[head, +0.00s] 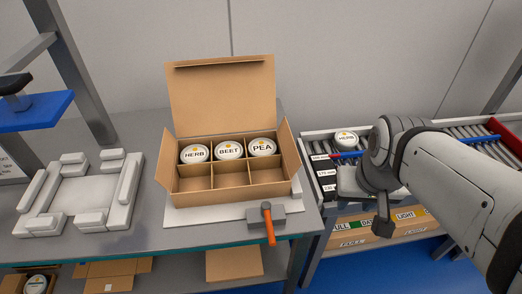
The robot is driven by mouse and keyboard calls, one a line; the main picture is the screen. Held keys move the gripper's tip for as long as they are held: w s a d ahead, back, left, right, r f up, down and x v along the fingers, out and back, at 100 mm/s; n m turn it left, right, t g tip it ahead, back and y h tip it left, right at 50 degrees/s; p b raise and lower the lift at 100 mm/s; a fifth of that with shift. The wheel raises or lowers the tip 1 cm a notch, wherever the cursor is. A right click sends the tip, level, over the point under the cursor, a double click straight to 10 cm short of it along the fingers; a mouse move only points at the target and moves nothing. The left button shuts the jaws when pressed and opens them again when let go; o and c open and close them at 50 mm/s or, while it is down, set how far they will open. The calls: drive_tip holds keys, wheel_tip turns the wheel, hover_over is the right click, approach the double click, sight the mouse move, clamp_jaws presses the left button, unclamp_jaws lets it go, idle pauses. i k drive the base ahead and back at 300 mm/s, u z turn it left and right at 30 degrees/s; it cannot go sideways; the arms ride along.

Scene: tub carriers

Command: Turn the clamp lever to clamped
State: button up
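The clamp lever (269,226) is an orange handle on a small grey clamp block (254,216). The block sits at the front right corner of the pale base plate (190,216) under an open cardboard carton (228,190). The lever points toward the bench's front edge, tilted slightly right in the picture. Whether that is clamped cannot be told. My gripper (383,222) points down to the right of the clamp, well apart from the lever, over the front of the side rack. It shows nearly edge-on, so its opening is hidden. Nothing is seen held in it.
The carton holds tubs marked HERB, BEET and PEA (262,147) in its back row; its front row is empty. A white fixture (80,190) stands at left. A roller rack (323,181) with another HERB tub (346,139) stands at right. Air between lever and gripper looks clear.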

sight(266, 206)
drive_tip(key=z, duration=0.05)
drive_tip(key=k, duration=1.25)
drive_tip(key=u, duration=1)
